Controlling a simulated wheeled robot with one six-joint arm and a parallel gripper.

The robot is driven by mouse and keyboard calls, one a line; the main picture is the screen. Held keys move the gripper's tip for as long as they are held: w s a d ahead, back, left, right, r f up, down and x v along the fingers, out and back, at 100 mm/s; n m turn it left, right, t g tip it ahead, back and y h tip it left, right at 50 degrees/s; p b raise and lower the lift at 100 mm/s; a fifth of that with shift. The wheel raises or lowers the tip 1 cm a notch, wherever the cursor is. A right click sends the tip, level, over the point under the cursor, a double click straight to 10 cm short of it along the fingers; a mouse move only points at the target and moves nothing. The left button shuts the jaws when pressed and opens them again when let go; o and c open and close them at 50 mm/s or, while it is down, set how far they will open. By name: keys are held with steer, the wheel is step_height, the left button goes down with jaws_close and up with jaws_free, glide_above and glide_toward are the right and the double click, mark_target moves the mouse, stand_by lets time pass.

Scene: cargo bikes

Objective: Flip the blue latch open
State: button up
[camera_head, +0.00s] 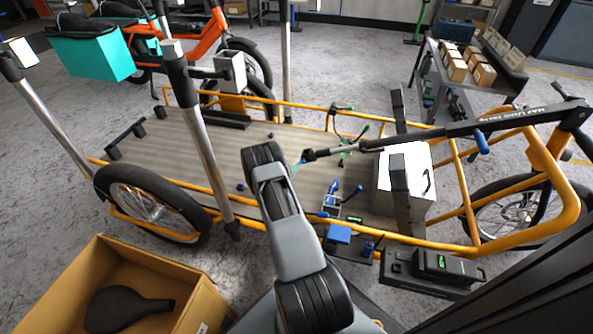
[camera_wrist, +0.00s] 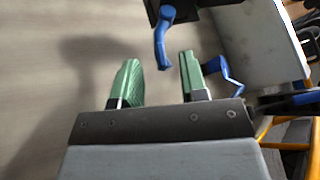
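In the wrist view, a curved blue lever (camera_wrist: 163,38), which looks like the blue latch, hangs from a dark block just beyond my fingertips. A thinner, bent blue piece (camera_wrist: 228,72) shows just right of the right finger. My gripper (camera_wrist: 160,80) is open, its two green fingers apart with nothing between them. In the head view, a blue lever (camera_head: 350,193) stands on the cargo deck left of the silver box; I cannot tell whether it is the same one. My arm hides most of the gripper there; a bit of green shows beside it.
The silver box (camera_head: 418,206) stands on the wooden deck (camera_head: 235,150) inside the yellow bike frame (camera_head: 445,246). A black strut (camera_head: 440,133) crosses above the deck. A silver post (camera_head: 203,140) rises left of my arm. A cardboard box (camera_head: 205,305) is at lower left.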

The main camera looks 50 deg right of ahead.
steer(key=shift+b+x, duration=0.5)
steer(key=shift+x, duration=1.25)
jaws_close()
steer(key=shift+w+f+m+g+b, duration=0.2)
steer(key=shift+f+m+g+b, duration=0.25)
steer(key=shift+b, duration=0.7)
steer(key=shift+w+f+m+g+b, duration=0.15)
steer(key=shift+m+g+b, duration=0.2)
steer(key=shift+b, duration=0.3)
steer(key=shift+w+m+g+b, duration=0.15)
steer(key=shift+m+g+b, duration=0.45)
steer(key=shift+g+b, duration=0.15)
steer(key=shift+d+r, duration=0.1)
steer(key=shift+r, duration=0.35)
